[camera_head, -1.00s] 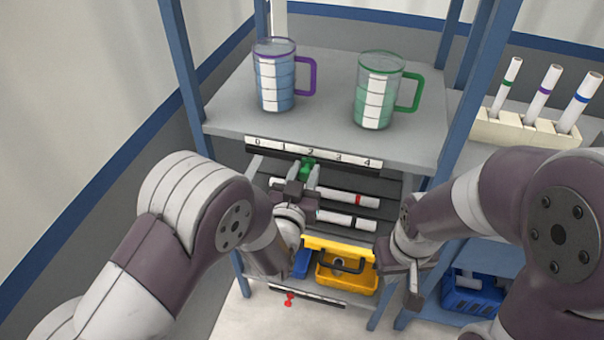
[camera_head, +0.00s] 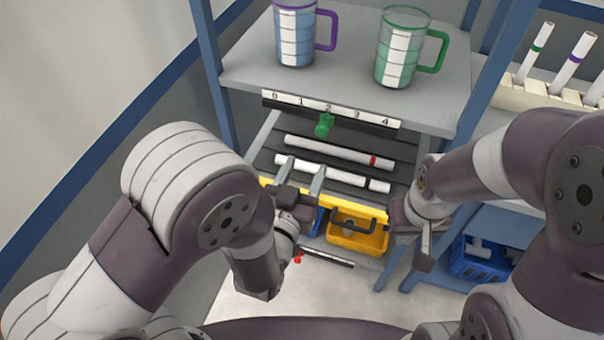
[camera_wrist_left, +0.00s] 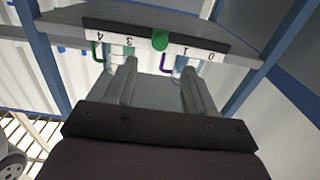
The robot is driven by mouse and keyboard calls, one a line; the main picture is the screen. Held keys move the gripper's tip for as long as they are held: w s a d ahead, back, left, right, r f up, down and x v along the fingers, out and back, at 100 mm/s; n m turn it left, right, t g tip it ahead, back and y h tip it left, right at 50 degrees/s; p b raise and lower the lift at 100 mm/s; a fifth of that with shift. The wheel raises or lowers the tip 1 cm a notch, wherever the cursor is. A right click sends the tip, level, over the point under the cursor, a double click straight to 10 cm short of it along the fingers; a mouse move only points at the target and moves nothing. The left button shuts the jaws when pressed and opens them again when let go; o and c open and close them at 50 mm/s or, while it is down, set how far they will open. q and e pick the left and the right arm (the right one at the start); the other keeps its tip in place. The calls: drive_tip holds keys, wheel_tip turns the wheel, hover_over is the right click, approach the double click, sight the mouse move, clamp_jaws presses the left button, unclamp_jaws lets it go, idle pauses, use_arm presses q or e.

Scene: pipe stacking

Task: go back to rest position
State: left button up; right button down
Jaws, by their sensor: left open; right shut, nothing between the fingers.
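My left gripper (camera_head: 301,168) is open and empty, in front of the shelf's sloped middle rack. Its fingers overlap the near pipe in the head view; I cannot tell the gap in depth. The left wrist view shows its two fingers (camera_wrist_left: 160,68) spread apart with nothing between them. My right gripper (camera_head: 428,248) is shut and empty, to the right of the yellow box. A white pipe with a red band (camera_head: 325,150) lies on the dark rack. A white pipe with a black band (camera_head: 345,177) lies nearer, partly hidden by my left gripper.
A purple-handled jug (camera_head: 296,38) and a green-handled jug (camera_head: 399,50) stand on the top shelf (camera_head: 335,75). A number strip (camera_head: 285,100) and green marker (camera_head: 324,125) are at its edge. A yellow box (camera_head: 357,236) is below. A blue crate (camera_head: 480,258) stands at right.

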use_arm(q)
drive_tip(key=shift+s+a, duration=0.2)
drive_tip(key=shift+s, duration=0.3)
drive_tip(key=s+f+m+g+y, duration=0.15)
drive_tip(key=s+f+g, duration=0.25)
drive_tip(key=f+g, duration=0.55)
drive_tip(key=s+a+f+n+g+y, duration=0.1)
drive_tip(key=s+a+f+g+y, duration=0.15)
drive_tip(key=s+a+g, duration=0.35)
drive_tip(key=w+a+r+n+y, duration=0.25)
drive_tip(key=a+r, duration=0.35)
drive_tip(key=a, duration=0.4)
wheel_tip(320, 180, up, 12)
drive_tip(key=a+n+p, duration=0.1)
drive_tip(key=p, duration=1.1)
drive_tip(key=shift+s+a+r+h, duration=0.15)
drive_tip(key=shift+s+r+h, duration=0.1)
drive_tip(key=shift+h, duration=0.2)
